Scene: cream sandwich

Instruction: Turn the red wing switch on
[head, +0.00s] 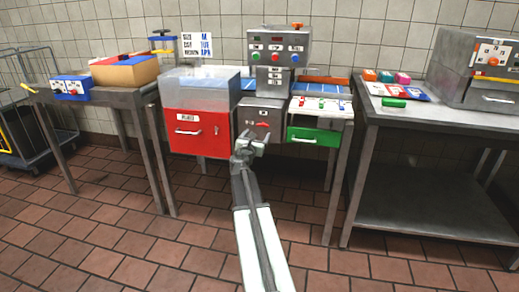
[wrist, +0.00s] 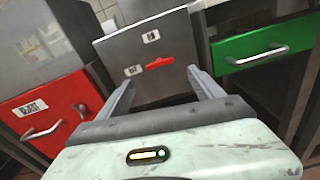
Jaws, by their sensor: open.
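The red wing switch (wrist: 160,63) sits on a grey metal panel (wrist: 120,48) between a red front and a green drawer. In the wrist view its wing lies nearly level, slightly raised at its right end. One small white label is at its left end and another is above it. In the head view the switch (head: 262,125) shows just above my gripper (head: 250,143). In the wrist view my gripper (wrist: 160,85) is open, its two fingers pointing toward the panel, one on each side below the switch. Nothing is between the fingers, and they appear apart from the switch.
The red drawer (head: 197,142) with its handle stands left of the panel, and the green drawer (head: 312,137) with a protruding handle stands right. A control box (head: 276,48) with several knobs is above. Open tiled floor (head: 150,240) lies in front.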

